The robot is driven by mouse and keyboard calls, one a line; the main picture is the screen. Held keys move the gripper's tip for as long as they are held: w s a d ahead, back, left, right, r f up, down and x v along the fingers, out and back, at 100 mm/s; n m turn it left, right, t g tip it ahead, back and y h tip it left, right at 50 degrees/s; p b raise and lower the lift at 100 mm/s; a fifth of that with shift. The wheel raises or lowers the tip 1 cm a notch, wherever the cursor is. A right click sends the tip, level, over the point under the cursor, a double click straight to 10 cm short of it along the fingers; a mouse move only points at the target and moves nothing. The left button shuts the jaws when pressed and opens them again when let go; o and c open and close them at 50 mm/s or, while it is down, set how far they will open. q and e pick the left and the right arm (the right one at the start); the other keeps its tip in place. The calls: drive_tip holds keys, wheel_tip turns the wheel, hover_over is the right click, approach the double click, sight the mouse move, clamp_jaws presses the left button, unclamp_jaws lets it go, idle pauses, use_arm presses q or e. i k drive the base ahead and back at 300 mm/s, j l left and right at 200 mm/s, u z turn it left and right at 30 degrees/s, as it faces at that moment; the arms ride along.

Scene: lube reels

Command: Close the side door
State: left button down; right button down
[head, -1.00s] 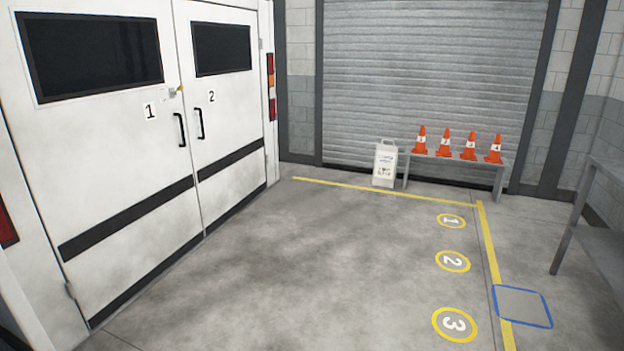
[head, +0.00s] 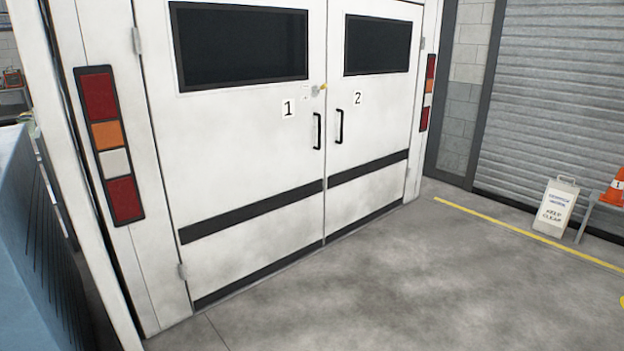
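The white vehicle's two rear doors, marked 1 (head: 240,140) and 2 (head: 370,130), stand shut in the middle of the head view. Each has a dark window and a black handle by the centre seam. The vehicle's left rear corner, with a tall light cluster (head: 110,145), is at the left. A white edge runs down beyond that corner, and I cannot tell whether it belongs to the side door. Neither of my grippers is in view.
A large pale blue object (head: 35,240) fills the lower left edge, close to the vehicle's side. The grey floor (head: 420,290) before the rear doors is clear. A white sign (head: 556,208) and an orange cone (head: 616,187) are at the right, by a roller shutter (head: 550,90).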

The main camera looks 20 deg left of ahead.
sight(26, 17)
drive_tip(key=i+u, duration=0.25)
drive_tip(key=u, duration=0.15)
drive_tip(key=i+u, duration=0.25)
drive_tip(key=u, duration=0.15)
drive_tip(key=i+l+u, duration=0.1)
drive_tip(key=i+u, duration=0.15)
drive_tip(key=u, duration=0.15)
